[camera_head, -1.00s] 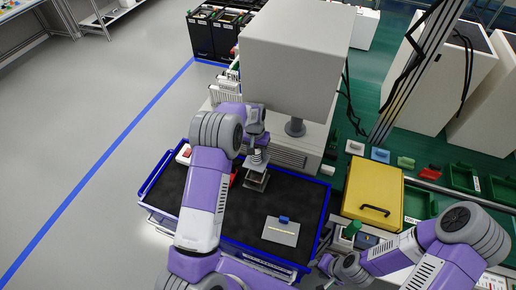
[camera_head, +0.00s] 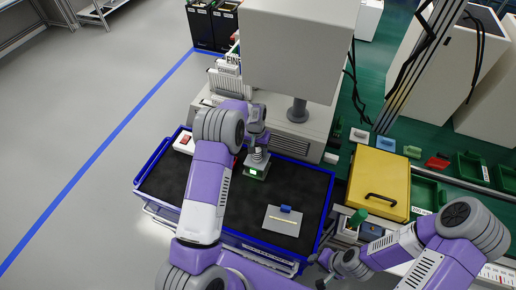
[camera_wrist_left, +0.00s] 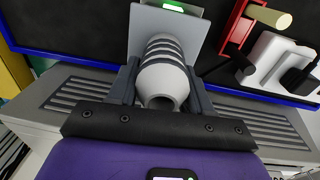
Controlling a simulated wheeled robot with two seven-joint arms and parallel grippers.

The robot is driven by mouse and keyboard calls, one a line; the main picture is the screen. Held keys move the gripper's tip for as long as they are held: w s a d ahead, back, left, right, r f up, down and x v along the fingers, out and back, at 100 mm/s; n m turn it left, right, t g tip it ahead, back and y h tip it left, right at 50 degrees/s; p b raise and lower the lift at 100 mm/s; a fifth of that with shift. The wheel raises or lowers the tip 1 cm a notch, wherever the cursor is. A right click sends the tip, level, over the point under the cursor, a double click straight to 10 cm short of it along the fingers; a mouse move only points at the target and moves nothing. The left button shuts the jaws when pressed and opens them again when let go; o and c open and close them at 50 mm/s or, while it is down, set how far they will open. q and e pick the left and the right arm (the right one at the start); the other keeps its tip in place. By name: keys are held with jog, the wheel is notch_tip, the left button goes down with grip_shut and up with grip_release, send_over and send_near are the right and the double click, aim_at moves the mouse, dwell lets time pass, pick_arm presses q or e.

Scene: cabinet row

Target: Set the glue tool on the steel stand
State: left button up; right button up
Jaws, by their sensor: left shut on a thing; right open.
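My left gripper (camera_head: 258,152) is shut on a pale grey, ribbed cylindrical tool, likely the glue tool (camera_wrist_left: 164,75). It is held upright over the black-topped, blue-rimmed cart. Directly under it is a square grey metal plate, likely the steel stand (camera_wrist_left: 193,30); it also shows in the head view (camera_head: 257,176). A green light glows at the plate's edge. The tool's lower end is hidden, so I cannot tell whether it touches the plate. My right gripper (camera_head: 333,271) is open and empty at the cart's lower right.
Another grey plate (camera_head: 282,227) with a blue block lies on the cart (camera_head: 315,190). A red holder with a beige cylinder (camera_wrist_left: 268,16) and a white item (camera_wrist_left: 268,58) are nearby. A grey machine (camera_head: 300,50) stands behind; a yellow box (camera_head: 379,180) is right.

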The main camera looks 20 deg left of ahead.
pick_arm(q)
jog(key=shift+f, duration=0.15)
jog(key=o, duration=1.2)
jog(key=shift+o, duration=0.2)
jog(key=r, duration=0.7)
jog(key=shift+s+a+r+b, duration=0.1)
jog(key=shift+a+r+b, duration=0.15)
jog(key=shift+r+b, duration=0.05)
jog(key=shift+f, duration=0.1)
